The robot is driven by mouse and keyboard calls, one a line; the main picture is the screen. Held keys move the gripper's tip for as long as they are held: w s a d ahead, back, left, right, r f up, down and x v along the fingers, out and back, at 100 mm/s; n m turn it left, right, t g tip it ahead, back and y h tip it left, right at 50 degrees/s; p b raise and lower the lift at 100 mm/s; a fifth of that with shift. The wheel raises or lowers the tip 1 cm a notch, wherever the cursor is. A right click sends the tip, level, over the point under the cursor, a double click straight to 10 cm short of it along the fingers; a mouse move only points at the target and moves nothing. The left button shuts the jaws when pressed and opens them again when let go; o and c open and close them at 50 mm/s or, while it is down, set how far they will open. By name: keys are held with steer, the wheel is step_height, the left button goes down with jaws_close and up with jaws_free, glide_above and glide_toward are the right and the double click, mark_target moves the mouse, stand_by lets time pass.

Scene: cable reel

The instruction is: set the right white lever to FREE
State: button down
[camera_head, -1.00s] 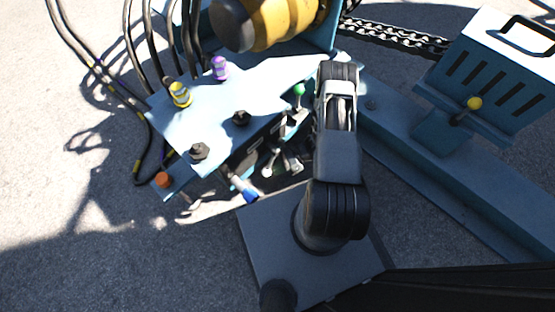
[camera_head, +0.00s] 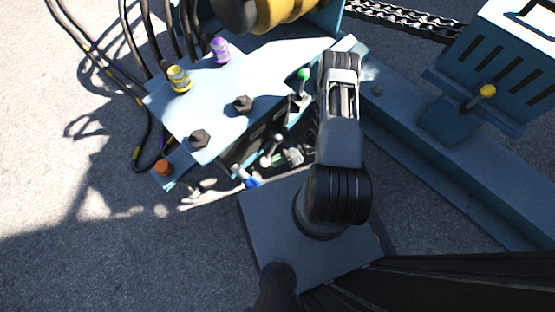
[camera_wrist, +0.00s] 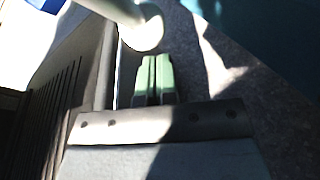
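The control block (camera_head: 240,85) has several levers on its near side, below the pale top plate. A white lever (camera_head: 268,161) and a white lever with blue beneath it (camera_head: 240,173) show there; a green-knobbed lever (camera_head: 304,74) is farther up. The rounded end of a white lever (camera_wrist: 143,30) is just past the fingertips; contact cannot be told. The lever markings cannot be read.
A yellow-knobbed lever (camera_head: 487,91) stands by the slotted blue box (camera_head: 515,70) at the right. A blue beam (camera_head: 450,160) runs along the right. Black hoses (camera_head: 130,70) hang at the left. Open asphalt (camera_head: 100,260) lies at the lower left.

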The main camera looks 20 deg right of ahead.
steer(key=shift+s+a+r, duration=0.3)
steer(key=shift+a, duration=0.1)
steer(key=f+p+v, duration=0.1)
steer(key=p+v, duration=0.1)
steer(key=v, duration=1.2)
steer(key=shift+w+d+p, duration=0.3)
steer(key=shift+d+p, duration=0.05)
steer(key=shift+d, duration=0.05)
steer(key=shift+r, duration=0.25)
steer(key=w+a+r+n+g+h+p, duration=0.1)
steer(key=w+r+n+h+p, duration=0.3)
steer(key=r, duration=0.8)
steer(key=r+n+g+h+p, duration=0.1)
steer(key=r+n+p, duration=0.2)
steer(key=r+p, duration=0.7)
steer(key=w+a+r+n+h+p, duration=0.1)
steer(key=w+r+n+h+p, duration=0.15)
steer(key=r, duration=1.25)
steer(key=s+a+r+n+t+h+p, duration=0.2)
steer(key=r+p, duration=0.4)
steer(key=r, duration=0.6)
steer(key=s+a+r+n+t+h+p, duration=0.2)
steer(key=r+n+p, duration=0.4)
steer(key=r, duration=0.7)
steer(key=s+a+r+n+t+h+p, duration=0.3)
steer(key=r+p, duration=0.4)
steer(key=r, duration=0.6)
steer(key=shift+s+a+r+n+h, duration=0.25)
steer(key=shift+s+a+n+h, duration=0.1)
steer(key=shift+s+a+n, duration=0.45)
